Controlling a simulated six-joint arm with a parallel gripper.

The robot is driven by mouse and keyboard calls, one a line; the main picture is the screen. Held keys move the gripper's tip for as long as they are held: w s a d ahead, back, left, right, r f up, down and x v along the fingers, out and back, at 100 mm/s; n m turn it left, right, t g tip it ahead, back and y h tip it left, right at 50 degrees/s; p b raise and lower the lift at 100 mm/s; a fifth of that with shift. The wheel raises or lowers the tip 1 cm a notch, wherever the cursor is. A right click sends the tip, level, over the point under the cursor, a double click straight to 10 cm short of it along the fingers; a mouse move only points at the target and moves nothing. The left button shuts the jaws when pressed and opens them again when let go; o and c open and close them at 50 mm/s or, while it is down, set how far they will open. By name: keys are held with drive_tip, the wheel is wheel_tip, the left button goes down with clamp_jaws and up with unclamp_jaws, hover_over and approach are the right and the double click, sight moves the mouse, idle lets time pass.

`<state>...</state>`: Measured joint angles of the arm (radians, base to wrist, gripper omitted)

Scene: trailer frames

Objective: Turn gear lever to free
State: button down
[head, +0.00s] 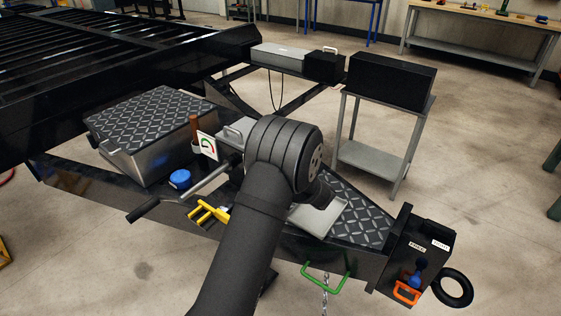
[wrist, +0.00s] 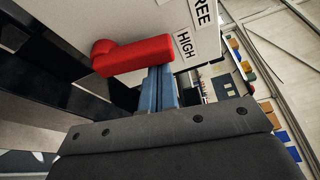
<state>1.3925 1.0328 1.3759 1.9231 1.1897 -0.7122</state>
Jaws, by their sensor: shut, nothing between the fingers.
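A red lever (wrist: 125,55) lies across a pale panel (wrist: 140,20) in the wrist view. Its right end is beside a white label reading HIGH (wrist: 184,45). A second label, partly cut off and reading "REE" (wrist: 206,13), is above and to the right of it. My gripper (wrist: 163,72) shows blue fingers that are shut and empty, with their tips just below the lever's right end. I cannot tell whether they touch it. In the head view I cannot make out the red lever or the fingers; my arm covers that part of the trailer.
The trailer tongue carries a tread-plate box (head: 150,150), a blue cap (head: 180,179), a yellow handle (head: 208,213) and a green handle (head: 328,282). A black box (head: 400,262) with labels and an orange handle (head: 407,293) is at right. A grey stand (head: 375,158) is behind.

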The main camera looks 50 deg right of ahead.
drive_tip(key=shift+a+r, duration=0.2)
drive_tip(key=shift+a, duration=0.7)
